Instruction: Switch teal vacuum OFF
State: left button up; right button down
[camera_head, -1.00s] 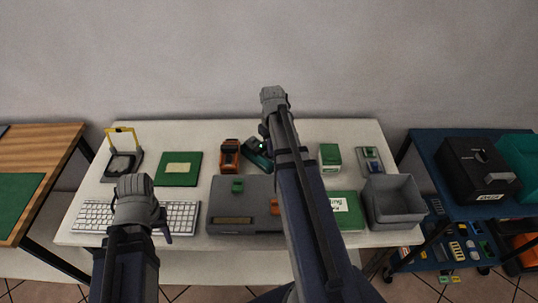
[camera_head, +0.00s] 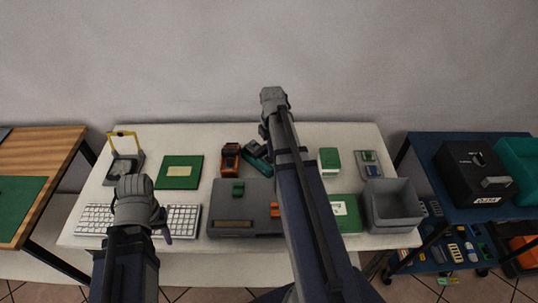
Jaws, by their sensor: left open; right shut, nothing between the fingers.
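The teal vacuum (camera_head: 257,157) is a small dark teal device lying at a slant near the back middle of the white table, beside an orange and black device (camera_head: 230,158). My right arm covers its right part. No green light shows on it. My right gripper (camera_head: 265,132) is shut and empty beside the vacuum's upper end, mostly hidden under my own wrist; I cannot tell whether it touches. My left gripper (camera_head: 167,232) is open over the white keyboard (camera_head: 95,219), its fingers mostly hidden by my wrist.
A grey case (camera_head: 225,205) lies in front of the vacuum. A green board (camera_head: 180,171), a yellow-framed stand (camera_head: 124,155), green boxes (camera_head: 330,160) and a grey bin (camera_head: 392,206) share the table. A blue cart (camera_head: 425,160) stands at the right.

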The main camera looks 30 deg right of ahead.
aim_at(272, 160)
notch_tip(272, 160, up, 5)
jog(key=p, duration=0.4)
jog(key=shift+f, duration=0.2)
jog(key=s+a+n, duration=0.2)
jog(key=s+a, duration=0.3)
jog(key=a, duration=1.1)
jog(key=s+a+n+h, duration=0.1)
jog(key=s+a, duration=0.5)
jog(key=a, duration=0.9)
jog(key=shift+s+a+n, duration=0.15)
jog(key=shift+a+n, duration=0.25)
jog(key=shift+n, duration=0.1)
